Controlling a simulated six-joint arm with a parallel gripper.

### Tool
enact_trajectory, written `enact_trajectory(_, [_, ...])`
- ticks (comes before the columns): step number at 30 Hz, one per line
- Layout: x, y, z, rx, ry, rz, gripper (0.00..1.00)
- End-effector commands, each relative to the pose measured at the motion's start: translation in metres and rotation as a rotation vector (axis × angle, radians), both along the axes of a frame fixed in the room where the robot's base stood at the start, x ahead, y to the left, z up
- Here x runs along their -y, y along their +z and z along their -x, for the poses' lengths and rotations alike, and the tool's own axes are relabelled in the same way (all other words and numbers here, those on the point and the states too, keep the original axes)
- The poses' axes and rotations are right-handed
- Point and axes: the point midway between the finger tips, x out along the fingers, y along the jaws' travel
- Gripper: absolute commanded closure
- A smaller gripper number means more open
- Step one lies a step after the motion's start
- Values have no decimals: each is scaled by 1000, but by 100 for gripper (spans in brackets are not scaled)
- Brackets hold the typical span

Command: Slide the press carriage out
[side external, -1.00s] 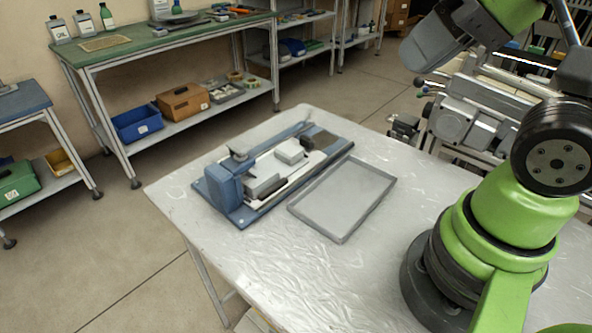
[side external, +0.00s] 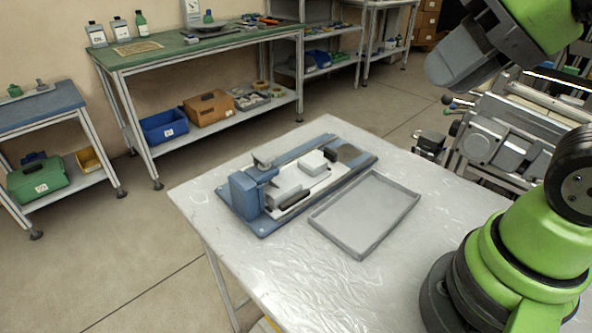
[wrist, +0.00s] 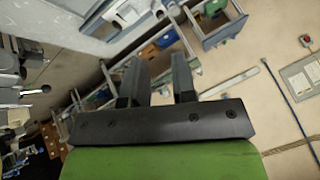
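The press (side external: 258,220) lies on the metal table in the side view. It has a blue base with an upright blue block (side external: 241,191) at its near-left end. A pale carriage (side external: 318,182) lies along the base, with a grey block (side external: 287,193) and a lighter block (side external: 311,162) on it. A dark pad (side external: 348,153) is at the far end. My gripper (wrist: 157,72) shows in the wrist view with its two dark fingers apart and nothing between them. In the side view it is high at the upper right, well away from the press, and its fingertips cannot be made out.
A shallow grey tray (side external: 363,214) lies just right of the press. The table (side external: 207,207) is otherwise clear around them. A green-topped bench (side external: 165,55) with bottles and boxes stands behind, and a grey machine (side external: 490,140) stands beyond the table's right side.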

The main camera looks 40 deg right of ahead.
Motion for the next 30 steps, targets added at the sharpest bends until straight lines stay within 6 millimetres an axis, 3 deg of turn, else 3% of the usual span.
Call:
enact_trajectory(5, [8,8,-31,-64,19,48,72])
enact_trajectory(10, [26,6,-87,-168,62,123,72])
enact_trajectory(14, [44,-9,-132,-251,105,174,72])
enact_trajectory(21, [85,-72,-201,-411,191,238,72])
enact_trajectory(25, [108,-118,-226,-490,241,258,72])
enact_trajectory(30, [129,-167,-239,-561,290,269,72])
